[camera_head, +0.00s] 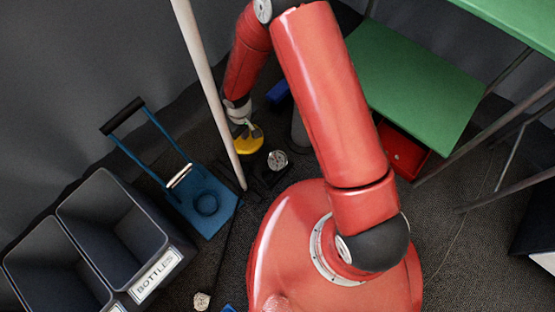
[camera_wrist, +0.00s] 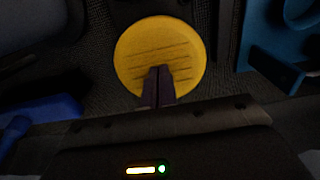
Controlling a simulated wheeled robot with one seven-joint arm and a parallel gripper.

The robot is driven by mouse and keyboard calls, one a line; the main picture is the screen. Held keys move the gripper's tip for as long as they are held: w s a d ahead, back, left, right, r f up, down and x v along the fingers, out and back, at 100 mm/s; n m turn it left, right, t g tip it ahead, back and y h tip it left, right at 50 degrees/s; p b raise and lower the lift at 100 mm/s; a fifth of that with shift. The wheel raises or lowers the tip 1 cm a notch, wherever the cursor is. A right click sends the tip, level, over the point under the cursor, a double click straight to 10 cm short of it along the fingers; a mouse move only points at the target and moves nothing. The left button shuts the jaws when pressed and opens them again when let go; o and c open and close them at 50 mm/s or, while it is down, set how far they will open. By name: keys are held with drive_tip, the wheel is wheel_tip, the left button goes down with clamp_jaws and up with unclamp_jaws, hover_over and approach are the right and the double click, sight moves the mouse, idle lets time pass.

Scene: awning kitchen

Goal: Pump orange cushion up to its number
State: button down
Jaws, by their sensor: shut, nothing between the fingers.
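A round yellow pad (camera_head: 249,140) with ridges lies low near the floor, left of my red arm; it looks like a pump pedal. It fills the upper middle of the wrist view (camera_wrist: 160,48). My gripper (camera_head: 240,128) points down at the pad, fingers together and empty. In the wrist view the fingertips (camera_wrist: 158,70) overlap the pad's lower part; I cannot tell whether they touch it. A round dial gauge (camera_head: 277,160) stands just right of the pad, its reading too small to make out. I cannot make out an orange cushion or its number.
A blue hand truck (camera_head: 205,205) stands left of the pad, with a pale pole (camera_head: 205,75) between. Dark bins (camera_head: 120,215), one labelled BOTTLES, are at lower left. A green table (camera_head: 415,85) with a red box (camera_head: 400,152) under it is at right. A blue object (camera_head: 278,92) lies behind.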

drive_tip(key=shift+f, duration=0.8)
drive_tip(key=shift+r+p, duration=2.45)
drive_tip(key=shift+r, duration=1.3)
